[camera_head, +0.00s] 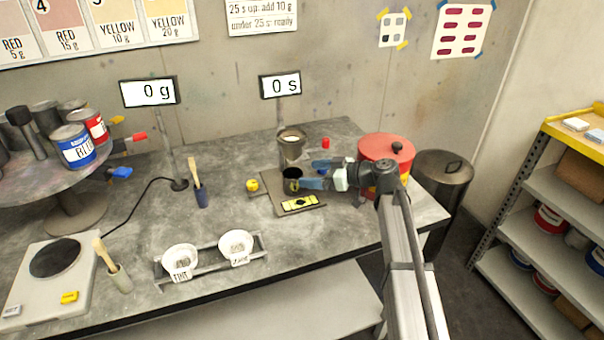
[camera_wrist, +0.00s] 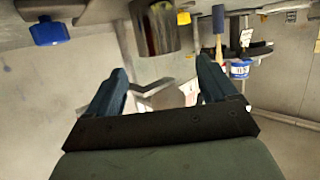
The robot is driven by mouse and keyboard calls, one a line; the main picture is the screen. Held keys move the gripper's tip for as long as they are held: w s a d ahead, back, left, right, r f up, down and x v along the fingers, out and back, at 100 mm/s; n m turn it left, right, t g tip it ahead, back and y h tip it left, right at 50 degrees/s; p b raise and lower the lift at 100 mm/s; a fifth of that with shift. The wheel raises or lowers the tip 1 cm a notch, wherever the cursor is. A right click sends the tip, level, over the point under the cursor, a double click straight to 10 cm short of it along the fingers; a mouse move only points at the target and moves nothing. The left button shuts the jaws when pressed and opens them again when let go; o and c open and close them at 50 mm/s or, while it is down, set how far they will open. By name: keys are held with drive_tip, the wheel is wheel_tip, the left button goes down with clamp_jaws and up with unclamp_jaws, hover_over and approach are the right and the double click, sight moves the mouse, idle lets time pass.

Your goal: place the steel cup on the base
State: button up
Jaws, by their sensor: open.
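The steel cup (camera_head: 291,183) is dark and shiny and appears to stand upright on the base (camera_head: 272,198), a dark plate below the viscosity cup's stand. My gripper (camera_head: 308,182) is just to the right of the cup, pointing left toward it. In the wrist view, which looks upside down, my gripper (camera_wrist: 165,70) is open with nothing between its blue fingers. The steel cup (camera_wrist: 156,28) lies just beyond the fingertips there, seemingly apart from them, and its top part in that picture is cut off.
A metal viscosity cup (camera_head: 291,138) hangs on the stand above the steel cup. A yellow level (camera_head: 300,204) lies on the base's front. A red-lidded can (camera_head: 386,150) stands close by my arm. A yellow knob (camera_head: 252,185) and a blue-handled brush (camera_head: 200,192) are to the left.

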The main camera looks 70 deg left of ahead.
drive_tip(key=v, duration=0.6)
drive_tip(key=shift+r, duration=0.1)
idle(1.0)
